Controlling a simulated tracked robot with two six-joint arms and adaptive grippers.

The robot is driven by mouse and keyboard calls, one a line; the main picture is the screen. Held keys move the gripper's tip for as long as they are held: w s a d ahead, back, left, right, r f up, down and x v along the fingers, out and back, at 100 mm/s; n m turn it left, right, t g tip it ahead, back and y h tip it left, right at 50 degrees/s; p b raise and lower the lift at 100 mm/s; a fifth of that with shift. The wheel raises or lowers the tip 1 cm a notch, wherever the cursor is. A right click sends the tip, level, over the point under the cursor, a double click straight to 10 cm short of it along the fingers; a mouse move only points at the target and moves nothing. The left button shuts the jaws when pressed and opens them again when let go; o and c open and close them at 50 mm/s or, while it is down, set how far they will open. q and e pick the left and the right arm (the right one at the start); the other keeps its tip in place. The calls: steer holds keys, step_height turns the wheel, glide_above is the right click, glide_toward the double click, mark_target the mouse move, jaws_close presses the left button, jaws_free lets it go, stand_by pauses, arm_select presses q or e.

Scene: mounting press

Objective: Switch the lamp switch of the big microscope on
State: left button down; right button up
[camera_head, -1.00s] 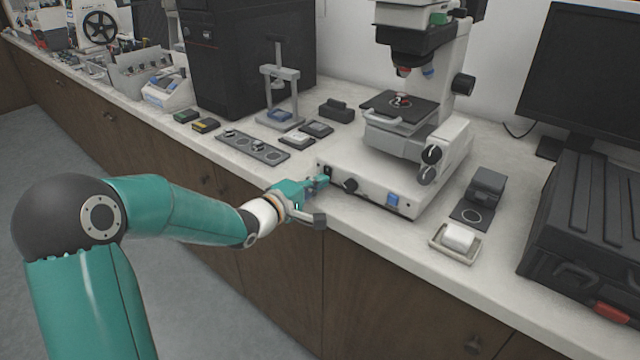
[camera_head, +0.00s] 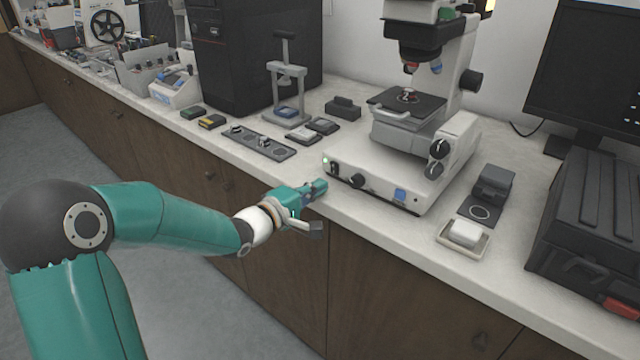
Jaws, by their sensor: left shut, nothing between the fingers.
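The big microscope (camera_head: 415,110) stands on the counter with a white base. The base's front panel carries a small dark lamp switch (camera_head: 334,169) at its left end, a black knob (camera_head: 357,181) and a blue square button (camera_head: 400,194). A small green light (camera_head: 326,160) glows beside the switch. My left gripper (camera_head: 320,187) is shut and empty, just in front of and below the switch, with a small gap to the panel. My right gripper is not in view.
A slide holder strip (camera_head: 258,144) and small dark boxes lie left of the microscope. A white dish (camera_head: 462,240) with a white block lies to its right, near a black case (camera_head: 590,230). The counter's front edge runs just under my left gripper.

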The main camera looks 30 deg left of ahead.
arm_select(q)
steer(key=s+a+f, duration=0.1)
steer(key=s, duration=0.9)
steer(key=shift+s+a, duration=0.2)
steer(key=shift+a, duration=0.1)
